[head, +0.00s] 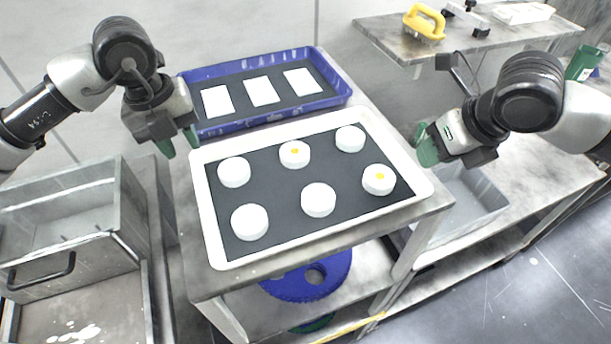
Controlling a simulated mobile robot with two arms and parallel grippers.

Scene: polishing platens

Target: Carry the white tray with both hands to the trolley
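The white tray (207,222) lies on a grey metal table in the middle of the head view. Its dark mat carries several white round pucks (318,199); two show a yellow spot. My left gripper (180,144) is at the tray's far left corner, its two green fingertips apart with nothing seen between them. My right gripper (428,145) is beside the tray's right end, near the far corner. Its green fingertips overlap in this view, so its opening is unclear. Neither gripper visibly holds the tray. I cannot tell which stand is the trolley.
A blue tray (340,98) with white rectangular pieces lies just behind the white tray. A metal bin with a handle (40,271) stands at left. A grey bin (465,205) is at right. A back bench (385,39) holds a yellow-handled tool (425,22). Blue discs (308,280) sit below.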

